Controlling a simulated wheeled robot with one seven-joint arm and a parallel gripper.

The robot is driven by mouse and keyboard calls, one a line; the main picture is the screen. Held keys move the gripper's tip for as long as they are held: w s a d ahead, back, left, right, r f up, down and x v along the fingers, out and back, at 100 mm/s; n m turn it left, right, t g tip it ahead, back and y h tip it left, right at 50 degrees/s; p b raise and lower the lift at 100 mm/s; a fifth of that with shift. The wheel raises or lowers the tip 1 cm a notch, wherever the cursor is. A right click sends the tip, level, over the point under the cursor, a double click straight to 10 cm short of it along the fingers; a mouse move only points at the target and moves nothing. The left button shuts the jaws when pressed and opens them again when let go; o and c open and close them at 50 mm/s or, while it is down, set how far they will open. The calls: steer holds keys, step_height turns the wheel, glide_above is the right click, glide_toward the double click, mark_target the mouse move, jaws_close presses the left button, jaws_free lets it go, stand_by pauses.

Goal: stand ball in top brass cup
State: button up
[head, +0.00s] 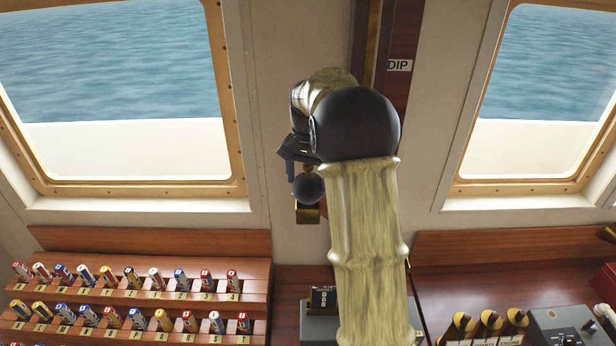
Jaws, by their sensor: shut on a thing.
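A dark grey ball (308,187) shows just below my gripper (303,172), which is shut on it. My gripper points down, and my arm hides part of it. A brass cup (307,213), small and square-looking from here, shows directly below the ball. The ball overlaps the cup's top edge in the picture. I cannot tell whether the ball touches the cup or hangs a little above or in front of it. The cup's inside is hidden.
A dark wooden board (403,40) labelled DIP runs up the wall behind my arm. A desk (480,278) with dark-tipped items and a grey panel (555,325) lies at lower right. Windows flank the wall.

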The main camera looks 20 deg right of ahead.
steer(key=o, duration=1.4)
steer(key=shift+o, duration=0.2)
steer(key=shift+r, duration=0.1)
step_height(320, 180, up, 17)
steer(key=b, duration=0.1)
steer(key=shift+b, duration=0.3)
